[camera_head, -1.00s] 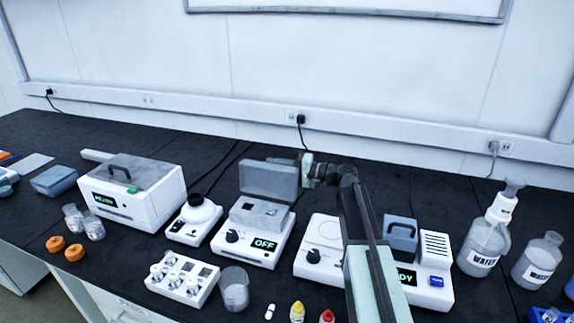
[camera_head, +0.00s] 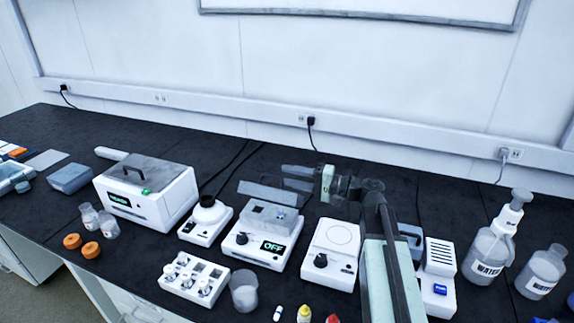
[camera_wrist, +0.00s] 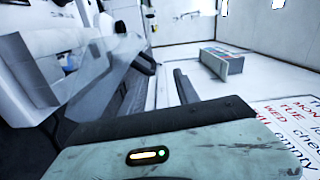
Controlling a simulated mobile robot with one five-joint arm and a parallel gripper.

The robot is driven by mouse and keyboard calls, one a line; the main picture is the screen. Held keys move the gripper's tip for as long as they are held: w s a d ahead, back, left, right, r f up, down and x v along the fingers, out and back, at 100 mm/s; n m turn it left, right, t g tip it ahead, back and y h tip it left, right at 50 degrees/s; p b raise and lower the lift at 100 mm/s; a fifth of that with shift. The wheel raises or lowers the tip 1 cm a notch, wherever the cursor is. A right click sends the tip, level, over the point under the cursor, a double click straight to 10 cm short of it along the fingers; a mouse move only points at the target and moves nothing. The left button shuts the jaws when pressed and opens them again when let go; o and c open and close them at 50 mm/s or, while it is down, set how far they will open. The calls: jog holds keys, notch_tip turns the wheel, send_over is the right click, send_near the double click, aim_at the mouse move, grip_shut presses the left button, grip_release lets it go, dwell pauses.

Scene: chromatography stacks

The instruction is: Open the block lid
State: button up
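The block heater (camera_head: 250,250) is a white unit with a knob and a display reading OFF, near the middle of the bench in the head view. Its metal block (camera_head: 268,215) is uncovered. The grey lid (camera_head: 268,192) is leaned far back behind the block, hinged at the rear. My gripper (camera_head: 285,176) is above and behind the lid's right part, its two fingers pointing left with a gap between them. The gap (camera_wrist: 163,70) also shows empty in the wrist view. Whether a finger touches the lid cannot be told.
A round-topped mixer (camera_head: 206,218) stands left of the heater and a white plate unit (camera_head: 330,250) right. A vial rack (camera_head: 194,280) and a beaker (camera_head: 244,291) stand in front. A lidded bath (camera_head: 147,190) is further left. Water bottles (camera_head: 489,255) stand at the right.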

aim_at(296, 194)
jog(key=s, duration=0.5)
jog(key=shift+s+d+r, duration=0.25)
jog(key=shift+d+r, duration=0.05)
jog(key=shift+d, duration=0.05)
